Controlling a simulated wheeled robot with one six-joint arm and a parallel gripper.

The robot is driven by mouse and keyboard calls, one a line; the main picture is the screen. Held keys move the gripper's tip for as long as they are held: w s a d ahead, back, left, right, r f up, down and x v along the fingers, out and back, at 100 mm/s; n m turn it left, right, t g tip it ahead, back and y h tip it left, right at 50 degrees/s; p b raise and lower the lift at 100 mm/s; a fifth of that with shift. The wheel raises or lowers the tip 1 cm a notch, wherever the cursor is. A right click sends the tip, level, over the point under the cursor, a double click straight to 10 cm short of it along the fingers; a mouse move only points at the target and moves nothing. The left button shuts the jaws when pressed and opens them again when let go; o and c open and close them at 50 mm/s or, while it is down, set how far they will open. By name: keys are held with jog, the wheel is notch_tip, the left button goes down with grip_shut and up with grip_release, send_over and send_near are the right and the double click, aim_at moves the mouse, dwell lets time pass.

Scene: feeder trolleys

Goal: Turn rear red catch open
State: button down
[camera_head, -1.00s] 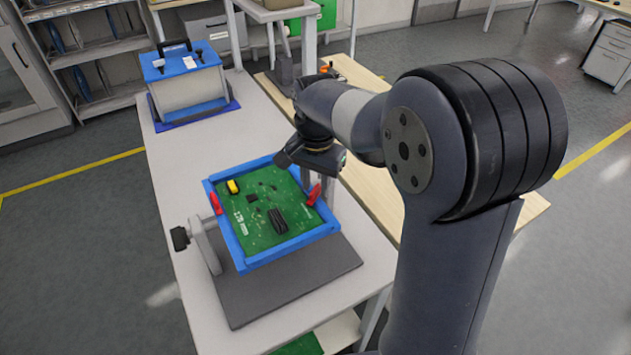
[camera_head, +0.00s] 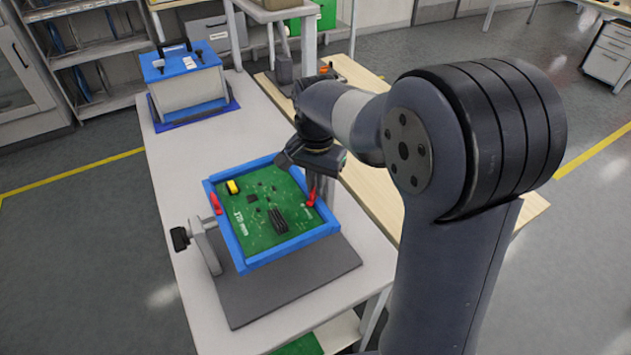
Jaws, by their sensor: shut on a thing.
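A green circuit board (camera_head: 250,215) lies in a blue frame (camera_head: 295,243) held on a stand on the white table. One red catch (camera_head: 215,203) sits on the frame's left side. Another red catch (camera_head: 311,200) is at the frame's right side, partly hidden by my fingers. My gripper (camera_head: 313,186) points down from above the frame's far right corner and is shut on this right-hand red catch. The exact grip and the catch's full angle are hard to see at this size.
A blue-lidded box (camera_head: 188,85) stands at the table's far end. The table (camera_head: 160,160) is bare between box and frame.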

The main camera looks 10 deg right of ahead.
aim_at(314, 188)
jog(key=shift+n, duration=0.3)
jog(key=n+p, duration=0.1)
jog(key=n, duration=0.3)
jog(key=shift+a+r+n+p, duration=0.1)
jog(key=shift+n+p, duration=0.3)
jog(key=n+p, duration=0.1)
jog(key=n, duration=0.4)
jog(key=shift+a, duration=0.1)
jog(key=shift+n, duration=0.4)
jog(key=c, duration=1.5)
grip_release()
jog(key=shift+c, duration=0.2)
notch_tip(314, 188, up, 11)
